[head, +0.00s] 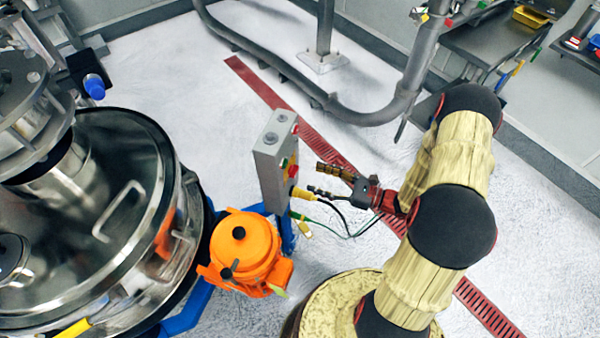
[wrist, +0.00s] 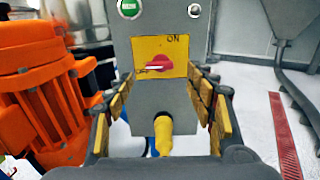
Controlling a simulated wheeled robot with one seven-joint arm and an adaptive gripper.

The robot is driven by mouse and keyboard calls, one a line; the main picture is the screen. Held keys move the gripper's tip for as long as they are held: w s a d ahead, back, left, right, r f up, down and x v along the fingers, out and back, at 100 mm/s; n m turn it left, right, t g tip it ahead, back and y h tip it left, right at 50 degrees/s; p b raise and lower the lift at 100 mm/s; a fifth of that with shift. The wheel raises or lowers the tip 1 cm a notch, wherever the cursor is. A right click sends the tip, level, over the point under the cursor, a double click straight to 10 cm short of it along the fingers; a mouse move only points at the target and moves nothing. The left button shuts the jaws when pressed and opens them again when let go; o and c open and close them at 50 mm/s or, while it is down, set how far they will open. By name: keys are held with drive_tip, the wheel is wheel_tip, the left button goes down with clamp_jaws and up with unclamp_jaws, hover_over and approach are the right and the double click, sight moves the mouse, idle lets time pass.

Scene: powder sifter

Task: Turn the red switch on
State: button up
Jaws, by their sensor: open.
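The red switch (wrist: 158,64) is a rotary knob on a yellow plate (wrist: 175,47) on the front of a grey control box (head: 272,165). Its white mark lies roughly level, its left end by the lettering at lower left; "ON" is printed at the plate's upper right. The switch also shows small in the head view (head: 293,171). My gripper (head: 318,179) is open and empty, to the right of the box and apart from it. In the wrist view its fingers (wrist: 163,88) frame the switch from left and right, with the switch farther off between them.
A yellow cable plug (wrist: 163,133) sticks out below the switch, with cables (head: 340,215) hanging near my gripper. A green button (wrist: 129,8) is above. An orange motor (head: 245,250) and a steel vessel (head: 150,160) stand left. Grey pipe railing (head: 300,80) runs behind.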

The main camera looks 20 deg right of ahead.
sight(297, 170)
drive_tip(key=b+x, duration=0.1)
drive_tip(key=x, duration=0.6)
drive_tip(key=shift+c, duration=0.3)
drive_tip(key=c, duration=1.1)
drive_tip(key=m+p, duration=0.4)
drive_tip(key=shift+d+r, duration=0.1)
drive_tip(key=shift+r, duration=0.15)
drive_tip(key=m+p, duration=0.4)
drive_tip(key=shift+m, duration=0.4)
drive_tip(key=m+p, duration=0.1)
drive_tip(key=m, duration=0.1)
drive_tip(key=m+p, duration=0.1)
drive_tip(key=m, duration=0.1)
drive_tip(key=shift+w+d+f+m+p, duration=0.1)
drive_tip(key=shift+w+d+m+p, duration=0.05)
drive_tip(key=shift+m+p, duration=0.15)
drive_tip(key=shift+f+m+p, duration=0.15)
drive_tip(key=shift+m+p, duration=0.75)
drive_tip(key=shift+m, duration=1.3)
